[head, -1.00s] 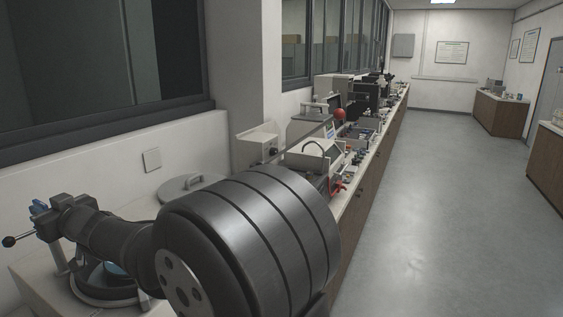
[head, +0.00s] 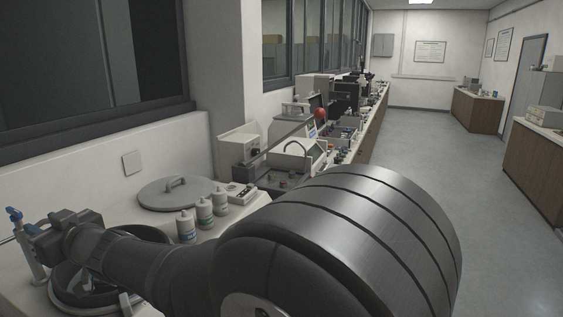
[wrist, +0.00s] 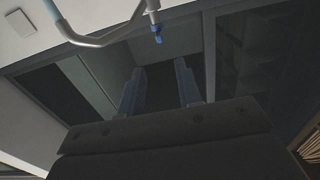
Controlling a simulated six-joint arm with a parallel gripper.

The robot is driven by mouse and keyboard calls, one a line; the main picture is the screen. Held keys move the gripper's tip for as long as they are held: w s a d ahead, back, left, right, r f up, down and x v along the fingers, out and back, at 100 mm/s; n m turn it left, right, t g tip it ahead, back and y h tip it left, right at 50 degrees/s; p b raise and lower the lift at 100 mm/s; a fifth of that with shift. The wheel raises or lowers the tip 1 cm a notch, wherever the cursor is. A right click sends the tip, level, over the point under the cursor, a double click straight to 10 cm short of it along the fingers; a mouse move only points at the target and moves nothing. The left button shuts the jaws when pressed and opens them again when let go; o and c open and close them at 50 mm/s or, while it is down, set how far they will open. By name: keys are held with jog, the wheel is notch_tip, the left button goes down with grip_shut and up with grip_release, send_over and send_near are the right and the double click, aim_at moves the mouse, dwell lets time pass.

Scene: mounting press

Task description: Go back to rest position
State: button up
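My gripper (wrist: 160,66) shows in the wrist view with two blue-grey fingers apart and nothing between them. Its fingers point up toward the dark window area. In the head view my arm spans the lower part of the picture, and its wrist end is at the lower left, above a round black-rimmed basin (head: 85,300). The fingers are hard to make out there. A pale bent tube with a blue tip (wrist: 157,35) shows in the wrist view, close above the fingers in the picture. No mounting press can be made out clearly.
A round grey lid with a handle (head: 176,191), several small bottles (head: 204,212) and a small control box (head: 242,193) are on the counter. A long bench (head: 357,147) with instruments runs back along the windows. The floor (head: 430,160) at the right is clear.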

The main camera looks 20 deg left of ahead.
aim_at(13, 209)
jog(key=a, duration=1.4)
jog(key=shift+s+a, duration=0.1)
jog(key=shift+d+r+t, duration=0.1)
jog(key=shift+d+t, duration=0.1)
jog(key=shift+t, duration=0.2)
jog(key=shift+m, duration=0.3)
jog(key=shift+m+t, duration=0.4)
jog(key=shift+t, duration=0.3)
jog(key=s+d, duration=0.1)
jog(key=d, duration=1.4)
jog(key=shift+s+d, duration=0.25)
jog(key=shift+s, duration=0.1)
jog(key=shift+a, duration=0.15)
jog(key=a, duration=0.5)
jog(key=w+a, duration=0.1)
jog(key=a, duration=0.9)
jog(key=shift+w+a, duration=0.1)
jog(key=shift+w, duration=0.25)
